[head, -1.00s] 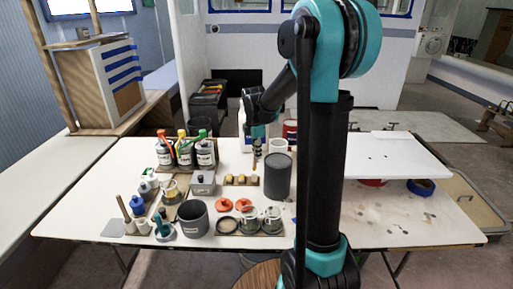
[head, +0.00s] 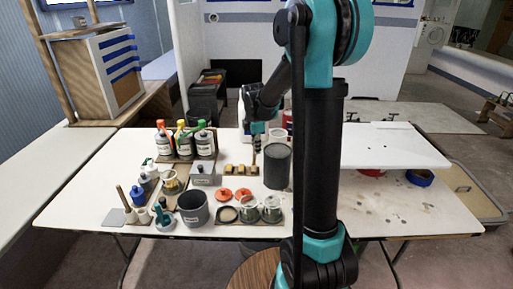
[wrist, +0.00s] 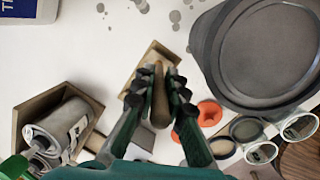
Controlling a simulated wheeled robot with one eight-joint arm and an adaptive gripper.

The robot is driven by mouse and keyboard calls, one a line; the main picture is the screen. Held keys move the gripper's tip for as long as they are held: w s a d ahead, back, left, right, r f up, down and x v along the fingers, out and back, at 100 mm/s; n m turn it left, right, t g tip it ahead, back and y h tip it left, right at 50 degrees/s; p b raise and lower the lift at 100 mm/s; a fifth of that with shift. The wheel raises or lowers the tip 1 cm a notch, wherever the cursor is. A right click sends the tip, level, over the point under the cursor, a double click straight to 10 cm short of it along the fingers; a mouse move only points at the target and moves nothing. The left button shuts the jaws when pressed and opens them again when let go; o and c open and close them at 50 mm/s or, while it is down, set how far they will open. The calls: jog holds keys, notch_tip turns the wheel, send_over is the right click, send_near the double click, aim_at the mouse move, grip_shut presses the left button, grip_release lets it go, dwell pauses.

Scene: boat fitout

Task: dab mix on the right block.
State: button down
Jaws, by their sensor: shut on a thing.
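My gripper (head: 257,138) is over the table and shut on a wooden stick (wrist: 160,98), which points down. In the head view the stick's lower end is close to the right end of a small wooden tray (wrist: 143,64) holding yellowish blocks (head: 240,169). I cannot tell whether it touches the right block. In the wrist view the stick and fingers hide most of the blocks. Two small clear cups (head: 271,209) stand on a board at the front. Their contents, and any mix on the stick, are not clear.
A tall dark grey pot (head: 278,167) stands just right of the tray. Red-orange discs (head: 225,194) lie in front of it. Labelled bottles (head: 184,144) and a grey pot (head: 193,208) stand to the left.

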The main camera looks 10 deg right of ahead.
jog(key=shift+f, duration=0.55)
dwell(0.7)
dwell(0.5)
jog(key=shift+r, duration=3.5)
